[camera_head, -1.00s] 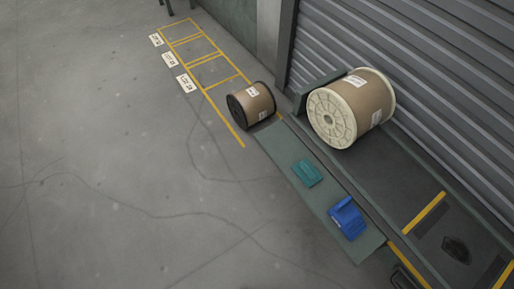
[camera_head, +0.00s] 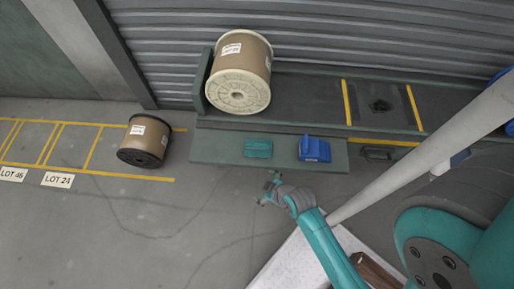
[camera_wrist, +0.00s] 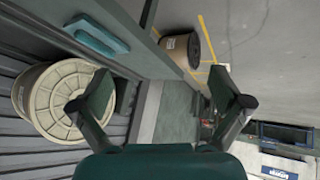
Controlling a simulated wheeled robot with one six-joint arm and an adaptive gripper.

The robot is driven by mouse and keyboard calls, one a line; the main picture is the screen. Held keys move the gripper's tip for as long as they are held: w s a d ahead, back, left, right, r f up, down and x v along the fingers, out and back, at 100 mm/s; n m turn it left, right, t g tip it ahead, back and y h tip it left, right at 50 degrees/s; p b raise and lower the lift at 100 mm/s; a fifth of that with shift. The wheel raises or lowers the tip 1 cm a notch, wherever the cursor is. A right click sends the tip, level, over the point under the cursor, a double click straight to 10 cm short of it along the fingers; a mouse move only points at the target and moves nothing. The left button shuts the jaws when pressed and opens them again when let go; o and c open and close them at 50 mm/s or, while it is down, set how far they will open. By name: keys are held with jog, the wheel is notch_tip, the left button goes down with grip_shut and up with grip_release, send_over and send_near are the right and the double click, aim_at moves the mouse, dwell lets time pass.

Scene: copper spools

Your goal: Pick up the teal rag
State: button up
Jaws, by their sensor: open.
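The teal rag (camera_head: 258,149) lies flat on the low green ledge (camera_head: 215,152) in the head view, left of a blue item (camera_head: 314,149). My gripper (camera_head: 268,189) is open and empty, in front of the ledge and nearer the camera in the picture, apart from the rag. In the wrist view my open gripper (camera_wrist: 163,103) has its two fingers spread wide with nothing between them.
A large spool (camera_head: 239,75) stands on the platform behind the ledge, also in the wrist view (camera_wrist: 58,99). A smaller spool (camera_head: 145,140) is on the floor at left, also in the wrist view (camera_wrist: 181,52). Floor in front of the ledge is clear at left.

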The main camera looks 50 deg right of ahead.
jog(key=w+d+f+n+g+y, duration=0.2)
jog(key=w+d, duration=0.6)
jog(key=n+g+y, duration=0.2)
jog(key=n, duration=0.1)
send_near(259, 145)
jog(key=x, duration=1)
jog(key=shift+a+r, duration=0.1)
jog(key=shift+a, duration=0.05)
jog(key=shift+f, duration=0.2)
jog(key=shift+f, duration=0.25)
jog(key=c, duration=0.9)
